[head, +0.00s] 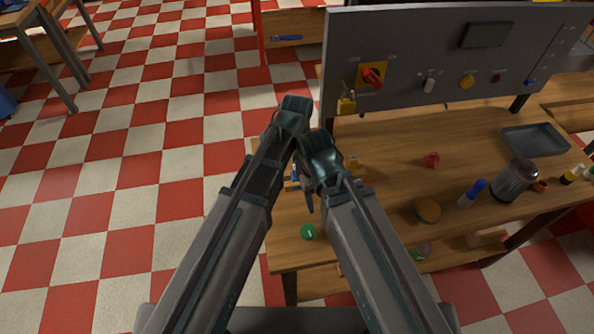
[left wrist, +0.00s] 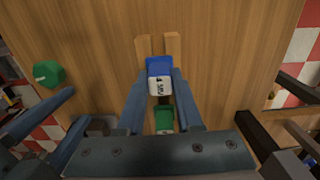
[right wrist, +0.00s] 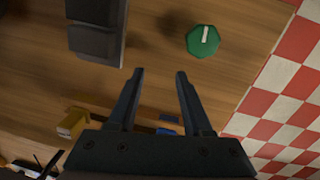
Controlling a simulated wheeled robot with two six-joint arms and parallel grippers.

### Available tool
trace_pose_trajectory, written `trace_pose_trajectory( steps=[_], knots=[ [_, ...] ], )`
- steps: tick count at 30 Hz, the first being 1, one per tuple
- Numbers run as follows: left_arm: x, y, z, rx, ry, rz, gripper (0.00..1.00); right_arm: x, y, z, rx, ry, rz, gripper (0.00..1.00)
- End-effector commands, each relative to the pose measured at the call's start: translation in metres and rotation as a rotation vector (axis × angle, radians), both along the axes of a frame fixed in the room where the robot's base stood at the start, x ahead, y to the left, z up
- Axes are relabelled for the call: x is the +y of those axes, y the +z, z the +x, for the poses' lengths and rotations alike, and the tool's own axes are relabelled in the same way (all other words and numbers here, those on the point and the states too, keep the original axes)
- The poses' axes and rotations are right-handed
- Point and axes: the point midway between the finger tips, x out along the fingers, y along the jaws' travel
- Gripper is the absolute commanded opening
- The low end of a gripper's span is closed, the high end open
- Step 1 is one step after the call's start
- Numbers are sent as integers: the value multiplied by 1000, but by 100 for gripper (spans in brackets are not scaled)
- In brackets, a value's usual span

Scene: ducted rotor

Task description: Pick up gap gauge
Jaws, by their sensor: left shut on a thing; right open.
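The blue block with a white, marked end (left wrist: 159,74), which I take for the gap gauge, is between the fingertips of my left gripper (left wrist: 160,82). My left gripper is shut on it. The block is over a small wooden holder (left wrist: 173,43); I cannot tell whether it touches it. A green block (left wrist: 165,119) shows nearer the wrist, between the fingers. My right gripper (right wrist: 160,73) is open and empty above the table. In the head view my arms hide most of the holder and the fingertips.
A green knob-like piece (head: 308,231) lies on the wooden table (head: 375,235) near its left edge. A grey control panel (head: 420,55) stands at the back. A red piece (head: 431,159), a round brown piece (head: 428,210) and a dark canister (head: 514,180) are to the right.

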Motion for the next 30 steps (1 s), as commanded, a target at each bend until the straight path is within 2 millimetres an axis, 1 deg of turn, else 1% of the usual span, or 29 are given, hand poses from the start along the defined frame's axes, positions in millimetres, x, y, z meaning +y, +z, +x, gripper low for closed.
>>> trace_pose_trajectory(
  steps=[5,11,17,24,27,30],
  knots=[
    [0,2,0,0,0,0,0,0,2,0,0,0,0,50],
    [0,16,0,0,0,0,0,0,16,0,0,0,0,50],
    [0,42,0,0,0,0,0,0,42,0,0,0,0,50],
    [0,80,0,0,0,0,0,0,80,0,0,1,0,50],
    [0,92,0,0,0,0,0,0,92,0,0,2,0,50],
    [0,99,0,0,0,0,0,0,99,0,0,2,0,50]
  ],
)
